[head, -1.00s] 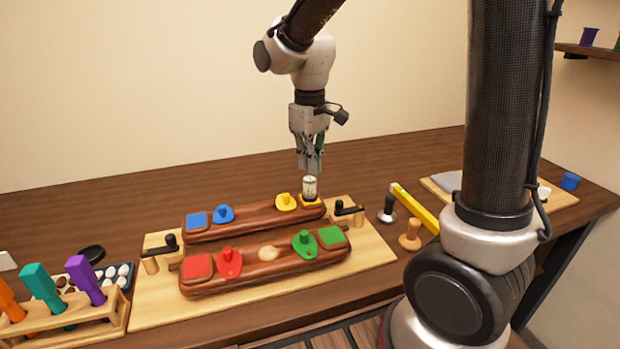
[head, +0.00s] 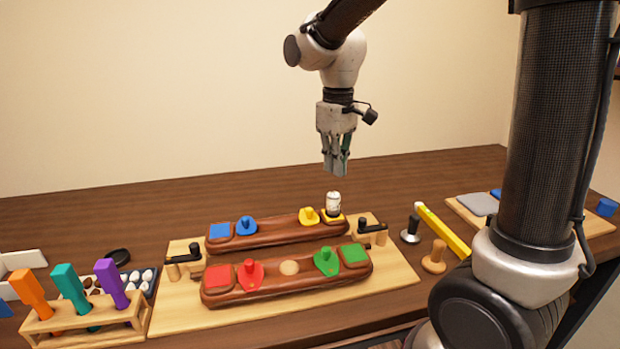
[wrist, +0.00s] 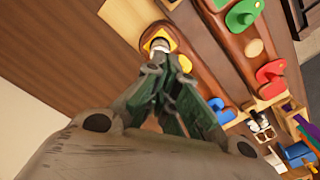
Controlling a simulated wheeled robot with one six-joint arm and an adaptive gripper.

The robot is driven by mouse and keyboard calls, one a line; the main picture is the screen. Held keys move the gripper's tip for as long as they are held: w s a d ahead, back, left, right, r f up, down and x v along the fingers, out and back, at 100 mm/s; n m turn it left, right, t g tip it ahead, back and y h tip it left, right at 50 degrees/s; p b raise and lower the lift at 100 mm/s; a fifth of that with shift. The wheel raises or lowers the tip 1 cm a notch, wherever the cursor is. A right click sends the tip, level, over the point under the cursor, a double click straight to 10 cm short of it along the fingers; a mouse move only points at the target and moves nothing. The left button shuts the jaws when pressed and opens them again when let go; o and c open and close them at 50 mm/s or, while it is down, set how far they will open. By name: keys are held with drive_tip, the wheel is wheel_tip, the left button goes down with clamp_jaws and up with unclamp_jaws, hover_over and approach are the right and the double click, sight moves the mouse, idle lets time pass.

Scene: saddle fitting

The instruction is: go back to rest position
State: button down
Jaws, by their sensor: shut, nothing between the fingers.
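My gripper (head: 337,172) is shut and empty, pointing down above the yellow square at the right end of the rear wooden bar. In the wrist view my gripper (wrist: 160,72) shows its fingers together. Below it, a small white cylinder (head: 333,203) stands upright on the yellow square, apart from the fingertips in the head view. The rear bar (head: 280,231) also carries a yellow knobbed piece (head: 309,216), a blue knobbed piece (head: 246,226) and a blue square (head: 220,230).
The front bar (head: 300,279) holds red and green pieces on a light board (head: 180,315). A rack (head: 90,325) with orange, teal and purple handles stands at left. A yellow bar (head: 443,230) and a wooden-knobbed tool (head: 434,258) lie at right. The table behind is clear.

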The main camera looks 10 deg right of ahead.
drive_tip(key=s+d+r+m+t, duration=0.2)
drive_tip(key=s+d+m, duration=0.1)
drive_tip(key=s+d, duration=0.4)
drive_tip(key=s+d+r+m+t, duration=0.2)
drive_tip(key=s+d, duration=0.6)
drive_tip(key=s, duration=0.4)
drive_tip(key=shift+r+m, duration=0.5)
drive_tip(key=shift+r, duration=0.15)
idle(0.5)
